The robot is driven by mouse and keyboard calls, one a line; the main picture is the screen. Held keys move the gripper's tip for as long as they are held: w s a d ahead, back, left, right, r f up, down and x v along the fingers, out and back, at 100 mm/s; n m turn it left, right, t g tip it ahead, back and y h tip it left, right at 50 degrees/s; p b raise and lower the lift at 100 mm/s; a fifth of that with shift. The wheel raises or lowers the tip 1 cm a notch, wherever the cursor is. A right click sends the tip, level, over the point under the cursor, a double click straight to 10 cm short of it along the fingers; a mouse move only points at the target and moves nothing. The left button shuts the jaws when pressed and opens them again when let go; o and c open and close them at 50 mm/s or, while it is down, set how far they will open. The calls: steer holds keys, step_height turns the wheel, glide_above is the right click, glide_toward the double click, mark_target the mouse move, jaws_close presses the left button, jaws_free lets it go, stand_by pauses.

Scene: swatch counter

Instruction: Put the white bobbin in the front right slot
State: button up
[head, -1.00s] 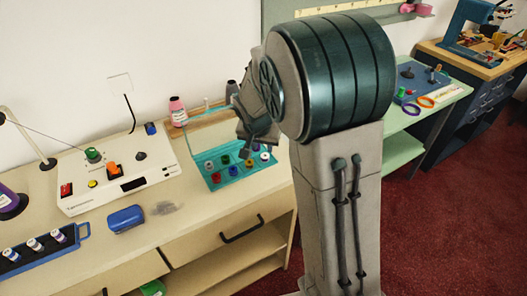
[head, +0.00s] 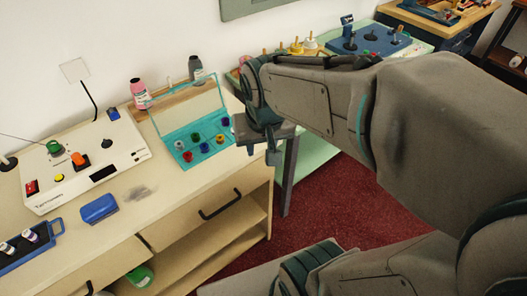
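A teal bobbin box (head: 178,163) with a clear raised lid (head: 188,104) stands on the cream counter. Several coloured bobbins sit in its two rows. A pale, whitish bobbin (head: 178,145) is at the left end of the back row. My gripper (head: 272,157) hangs at the box's right end and points down.
A white machine (head: 126,177) with buttons stands left, with a blue case (head: 99,208) in front. Pink (head: 139,94) and grey (head: 196,69) bottles stand behind the box. A blue rack (head: 42,243) is at lower left. Counter in front of the box is clear.

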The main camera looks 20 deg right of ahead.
steer(key=shift+n, duration=0.7)
steer(key=s, duration=0.4)
steer(key=shift+s+a+f, duration=0.1)
steer(key=shift+s+f, duration=0.15)
steer(key=shift+s, duration=0.15)
